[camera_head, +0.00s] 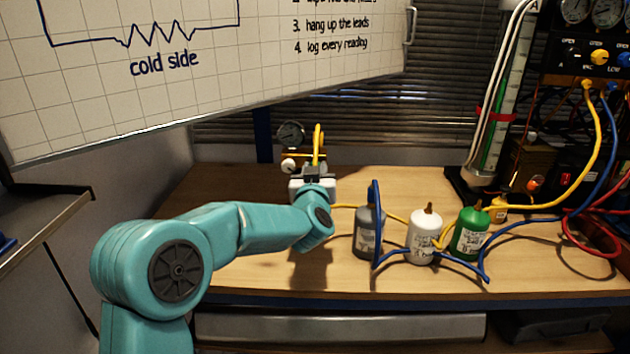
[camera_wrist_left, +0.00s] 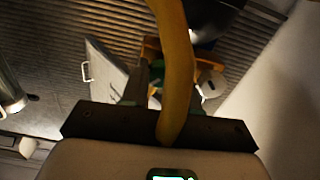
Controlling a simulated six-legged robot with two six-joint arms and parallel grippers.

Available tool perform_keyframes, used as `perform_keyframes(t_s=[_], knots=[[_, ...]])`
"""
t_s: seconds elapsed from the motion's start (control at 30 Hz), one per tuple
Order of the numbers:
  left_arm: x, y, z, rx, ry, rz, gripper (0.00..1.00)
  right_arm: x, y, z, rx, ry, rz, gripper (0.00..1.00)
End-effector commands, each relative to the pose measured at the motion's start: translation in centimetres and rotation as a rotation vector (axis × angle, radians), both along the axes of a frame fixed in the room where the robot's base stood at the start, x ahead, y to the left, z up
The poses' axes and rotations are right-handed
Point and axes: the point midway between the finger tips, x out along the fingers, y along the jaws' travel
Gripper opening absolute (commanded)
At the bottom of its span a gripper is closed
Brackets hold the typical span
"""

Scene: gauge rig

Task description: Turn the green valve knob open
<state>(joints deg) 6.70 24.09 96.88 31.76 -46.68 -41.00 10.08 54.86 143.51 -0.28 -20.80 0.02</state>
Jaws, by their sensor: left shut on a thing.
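My left gripper (camera_head: 311,171) reaches over the back of the bench to a small valve rig with a round gauge (camera_head: 291,134) and a yellow hose (camera_head: 317,145). In the left wrist view, its fingers (camera_wrist_left: 157,82) are shut on the green valve knob (camera_wrist_left: 157,72). Only a small patch of the knob's green shows there, partly behind the yellow hose (camera_wrist_left: 175,50). In the head view my gripper hides the knob. How far the knob is turned cannot be told. My right gripper is not in view.
Grey (camera_head: 366,235), white (camera_head: 424,237) and green (camera_head: 470,233) bottles stand right of my left arm, with blue and yellow leads around them. A whiteboard (camera_head: 240,75) hangs above at left. An instrument rack (camera_head: 577,60) stands at right. The bench's front left is clear.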

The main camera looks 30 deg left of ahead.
Motion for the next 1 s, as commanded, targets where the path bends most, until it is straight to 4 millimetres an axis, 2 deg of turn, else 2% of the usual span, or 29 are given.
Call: perform_keyframes(t_s=[0.03, 0.5, 1.0], knots=[[0.0, 0.0, -0.3, -0.037, -0.026, -0.001, 0.00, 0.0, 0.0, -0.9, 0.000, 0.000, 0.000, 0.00], [0.0, 0.0, -0.2, -0.401, -0.245, -0.001, 0.00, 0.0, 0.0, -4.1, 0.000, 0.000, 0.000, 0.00], [0.0, 0.0, 0.0, -0.609, -0.371, 0.001, 0.00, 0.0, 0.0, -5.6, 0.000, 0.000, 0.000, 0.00]])
